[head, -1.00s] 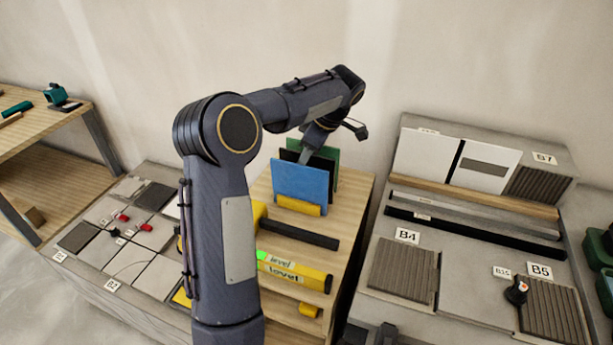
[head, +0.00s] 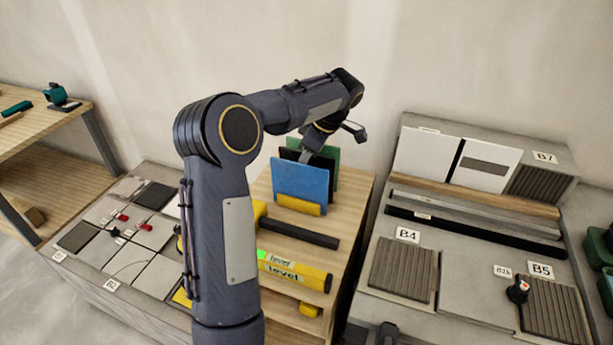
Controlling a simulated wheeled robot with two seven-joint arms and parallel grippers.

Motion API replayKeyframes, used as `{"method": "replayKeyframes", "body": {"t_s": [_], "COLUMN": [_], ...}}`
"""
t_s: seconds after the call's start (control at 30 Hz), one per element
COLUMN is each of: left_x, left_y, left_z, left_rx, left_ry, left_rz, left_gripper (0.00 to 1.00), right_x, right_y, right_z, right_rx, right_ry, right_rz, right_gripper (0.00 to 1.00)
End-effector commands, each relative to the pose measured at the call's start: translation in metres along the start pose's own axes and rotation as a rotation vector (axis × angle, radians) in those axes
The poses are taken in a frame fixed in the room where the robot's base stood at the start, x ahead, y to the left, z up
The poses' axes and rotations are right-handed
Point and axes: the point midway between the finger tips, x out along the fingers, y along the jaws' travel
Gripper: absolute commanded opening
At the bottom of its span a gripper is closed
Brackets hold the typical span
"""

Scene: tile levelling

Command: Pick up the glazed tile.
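Upright tiles stand in a rack on the wooden stand: a blue one (head: 300,182) in front, a black one (head: 290,155) behind it and a green one (head: 332,156) at the back. I cannot tell by look which is the glazed tile. My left gripper (head: 308,155) points down at the top of these tiles, behind the blue one's upper edge. Its fingertips are partly hidden, and I cannot tell whether they are open or touching a tile. A dark part at the bottom edge may be my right gripper (head: 385,334); its fingers cannot be made out.
A yellow level (head: 295,272) and a dark bar (head: 300,234) lie on the wooden stand (head: 345,200) before the rack. A tiled panel (head: 130,262) is at left, partly behind my arm.

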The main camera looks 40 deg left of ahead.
Motion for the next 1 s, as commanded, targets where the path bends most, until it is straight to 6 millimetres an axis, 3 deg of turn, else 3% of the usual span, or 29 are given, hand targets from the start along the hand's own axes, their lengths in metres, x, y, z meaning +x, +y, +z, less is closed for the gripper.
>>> {"method": "replayKeyframes", "body": {"t_s": [0.07,0.33,1.0], "left_x": [-0.0001,-0.0001,-0.0100], "left_y": [0.0000,0.0000,0.0006], "left_z": [-0.0001,-0.0002,-0.0045], "left_rx": [0.000,0.000,-0.002], "left_ry": [0.000,0.000,0.001], "left_rz": [0.000,0.000,0.003], "left_gripper": [0.33,0.00,0.00], "right_x": [-0.0001,-0.0001,-0.0050], "right_y": [0.0000,0.0000,-0.0022], "right_z": [-0.0001,-0.0001,-0.0026], "right_rx": [0.000,0.000,0.000], "right_ry": [0.000,0.000,0.000], "right_rz": [0.000,0.000,0.000], "right_gripper": [0.36,0.36,0.36]}}
